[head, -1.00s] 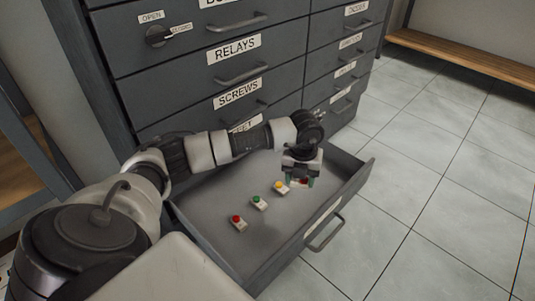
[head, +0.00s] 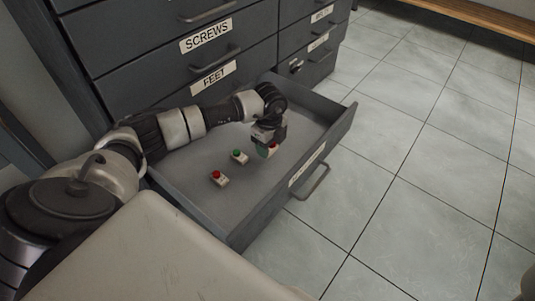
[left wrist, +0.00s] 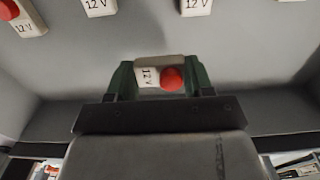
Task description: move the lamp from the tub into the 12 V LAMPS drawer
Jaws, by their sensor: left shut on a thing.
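My left gripper (head: 268,148) reaches down into the open drawer (head: 241,233). It is shut on a small pale lamp block with a red dome (left wrist: 172,78), marked 12 V, held between its two green fingers. I cannot tell whether this lamp touches the drawer floor. A red lamp (head: 218,178) and a green lamp (head: 239,157) stand in a row on the drawer floor, nearer the left. The yellow lamp is hidden behind the gripper in the head view. The drawer's front label (head: 307,165) is too slanted to read. The tub and my right gripper are not in view.
The grey cabinet (head: 130,50) rises behind, with shut drawers labelled SCREWS (head: 206,36) and FEET (head: 214,77). The open drawer's handle (head: 313,183) sticks out over the tiled floor (head: 430,150), which is clear to the right. A wooden bench (head: 480,15) stands at the back.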

